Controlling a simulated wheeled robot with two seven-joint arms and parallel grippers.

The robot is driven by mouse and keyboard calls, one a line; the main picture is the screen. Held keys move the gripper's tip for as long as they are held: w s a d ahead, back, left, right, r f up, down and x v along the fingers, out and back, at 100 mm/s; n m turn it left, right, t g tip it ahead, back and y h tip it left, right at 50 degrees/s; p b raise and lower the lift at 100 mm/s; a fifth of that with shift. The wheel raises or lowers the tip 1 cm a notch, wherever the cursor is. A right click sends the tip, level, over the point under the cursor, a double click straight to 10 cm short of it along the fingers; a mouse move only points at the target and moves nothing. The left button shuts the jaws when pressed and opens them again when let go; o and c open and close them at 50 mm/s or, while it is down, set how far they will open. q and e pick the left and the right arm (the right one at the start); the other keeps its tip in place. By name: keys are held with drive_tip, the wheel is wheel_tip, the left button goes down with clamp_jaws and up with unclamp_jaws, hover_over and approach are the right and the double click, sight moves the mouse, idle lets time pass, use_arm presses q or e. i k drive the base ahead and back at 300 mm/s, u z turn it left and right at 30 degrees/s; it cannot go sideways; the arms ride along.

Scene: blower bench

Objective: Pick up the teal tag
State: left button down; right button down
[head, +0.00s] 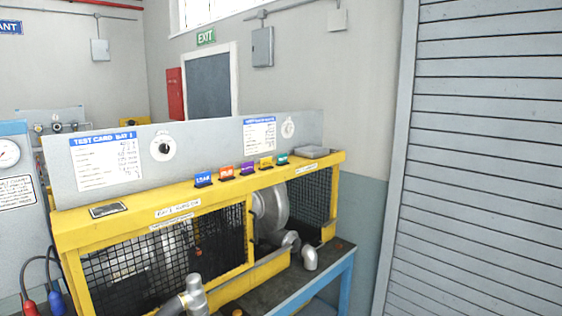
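The teal tag (282,159) stands on the top ledge of the yellow bench frame (125,219), at the right end of a row of small coloured tags. To its left are a yellow tag (266,162), a purple tag (247,168), an orange tag (226,172) and a blue tag (203,180). The teal tag looks upright and apart from the yellow one. Neither of my grippers shows in the head view.
A grey box (311,152) lies on the ledge just right of the teal tag. A grey back panel (200,140) with test cards and dials rises behind the tags. Below are black mesh guards and a silver blower housing (271,210). A roller shutter (480,170) stands at right.

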sight(282, 159)
drive_tip(key=u, duration=0.2)
drive_tip(key=k, duration=0.8)
drive_tip(key=z, duration=1.3)
drive_tip(key=i, duration=2.05)
drive_tip(key=u, duration=0.75)
drive_tip(key=i, duration=1.1)
drive_tip(key=u, duration=1.25)
